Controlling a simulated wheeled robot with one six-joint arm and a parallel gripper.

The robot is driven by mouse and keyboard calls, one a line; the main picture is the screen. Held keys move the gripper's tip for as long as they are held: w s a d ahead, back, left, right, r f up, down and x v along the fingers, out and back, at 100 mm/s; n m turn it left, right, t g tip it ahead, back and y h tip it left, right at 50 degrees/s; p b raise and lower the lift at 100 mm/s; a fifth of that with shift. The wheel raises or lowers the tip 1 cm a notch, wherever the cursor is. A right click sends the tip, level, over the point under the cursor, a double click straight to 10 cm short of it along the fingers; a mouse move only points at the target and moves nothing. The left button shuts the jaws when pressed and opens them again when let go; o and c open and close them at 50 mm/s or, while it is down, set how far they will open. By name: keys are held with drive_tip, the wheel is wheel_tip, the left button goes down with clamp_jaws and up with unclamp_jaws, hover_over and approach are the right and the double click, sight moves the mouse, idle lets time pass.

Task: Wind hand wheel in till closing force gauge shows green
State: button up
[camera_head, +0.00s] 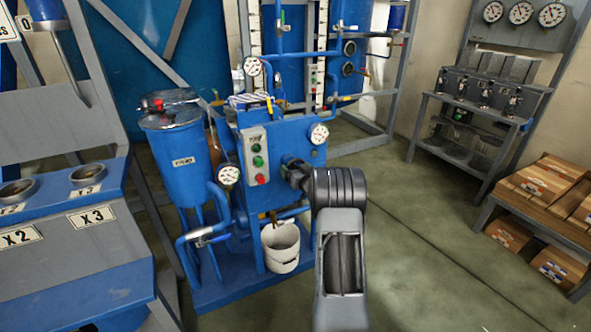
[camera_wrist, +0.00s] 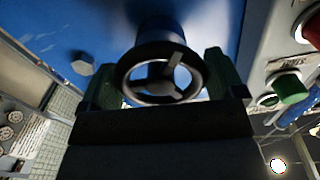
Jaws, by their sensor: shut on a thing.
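The hand wheel (camera_wrist: 160,98) is a dark, three-spoked wheel on the blue machine (camera_wrist: 90,25), seen in the wrist view. My gripper (camera_wrist: 163,80) has one finger on each side of the wheel and is shut on its rim. In the head view my gripper (camera_head: 291,172) is at the blue machine's front, and the arm mostly hides the wheel. A round white dial gauge (camera_head: 319,133) sits just above and right of my gripper. Its needle and any colour band are too small to read. I cannot tell whether this is the closing force gauge.
A panel with green and red buttons (camera_head: 257,160) is left of my gripper; a green button (camera_wrist: 290,88) is close in the wrist view. Another gauge (camera_head: 228,175) and a white bucket (camera_head: 280,246) are near. Floor (camera_head: 420,250) to the right is clear.

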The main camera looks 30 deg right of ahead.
drive_tip(key=o, duration=0.7)
drive_tip(key=shift+c, duration=0.2)
drive_tip(key=shift+s, duration=0.15)
drive_tip(key=s+a+p, duration=0.1)
drive_tip(key=s, duration=1.2)
drive_tip(key=shift+s+a+p, duration=0.25)
drive_tip(key=shift+a+p, duration=0.05)
drive_tip(key=shift+a, duration=0.1)
